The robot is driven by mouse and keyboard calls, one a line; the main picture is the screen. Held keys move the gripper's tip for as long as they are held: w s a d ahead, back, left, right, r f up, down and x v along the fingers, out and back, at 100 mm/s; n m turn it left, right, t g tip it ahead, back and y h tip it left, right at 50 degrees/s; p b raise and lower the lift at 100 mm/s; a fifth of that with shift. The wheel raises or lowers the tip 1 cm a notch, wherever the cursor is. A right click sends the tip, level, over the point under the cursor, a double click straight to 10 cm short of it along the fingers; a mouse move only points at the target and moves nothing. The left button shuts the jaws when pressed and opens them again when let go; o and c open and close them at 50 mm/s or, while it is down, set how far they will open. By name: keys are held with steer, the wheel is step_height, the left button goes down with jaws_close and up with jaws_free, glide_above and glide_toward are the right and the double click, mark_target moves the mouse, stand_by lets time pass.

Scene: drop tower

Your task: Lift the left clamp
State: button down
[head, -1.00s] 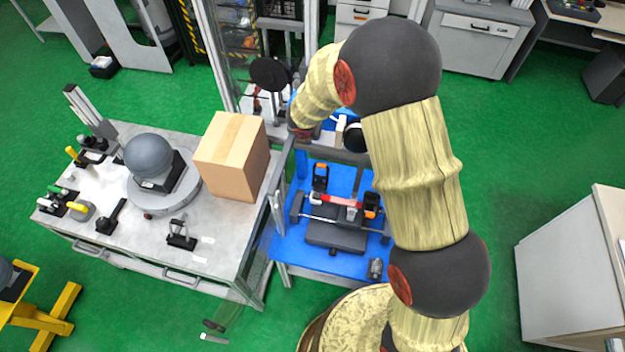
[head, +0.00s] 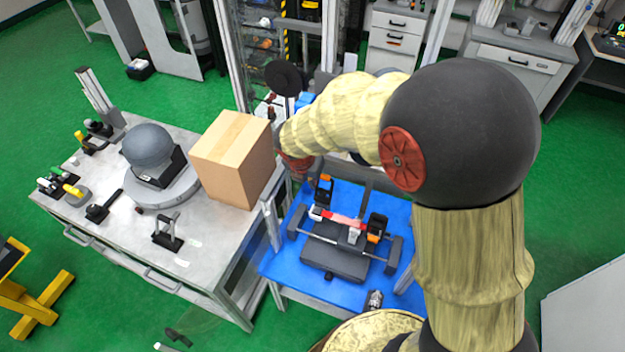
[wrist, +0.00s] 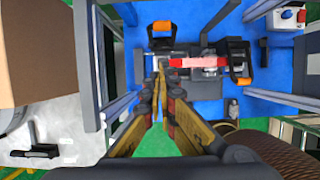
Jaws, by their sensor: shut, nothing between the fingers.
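The left clamp (head: 323,189) is black with an orange handle. It stands at the back left of a dark fixture (head: 335,258) on the blue table. In the wrist view the left clamp (wrist: 161,38) is at the top centre, just beyond my fingertips. The right clamp (head: 376,229), also black and orange, is at the other end of a red and pale bar (head: 345,220); it shows in the wrist view too (wrist: 237,62). My gripper (wrist: 160,82) is shut and empty, pointing down over the fixture. Whether it touches anything is unclear. My arm hides the gripper in the head view.
A cardboard box (head: 232,158) stands on the grey workbench (head: 205,255) left of the blue table (head: 290,262). Grey frame posts (wrist: 88,70) run close by my gripper's left side. Bare blue surface lies around the fixture.

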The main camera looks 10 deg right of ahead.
mark_target(324, 175)
steer(key=w+d+r+b+x, duration=0.1)
steer(key=w+b+x, duration=0.1)
steer(key=x, duration=0.9)
steer(key=shift+d+b, duration=0.3)
steer(key=shift+b, duration=0.35)
steer(key=shift+w, duration=0.1)
steer(key=w+d+p, duration=0.1)
steer(key=p, duration=0.2)
steer(key=shift+w+d+r+p, duration=0.1)
steer(key=shift+w+r+p, duration=0.15)
steer(key=shift+p, duration=0.15)
steer(key=shift+w+d+f+p, duration=0.15)
steer(key=shift+w+d+p, duration=0.45)
steer(key=shift+p, duration=0.5)
steer(key=shift+w+f, duration=0.2)
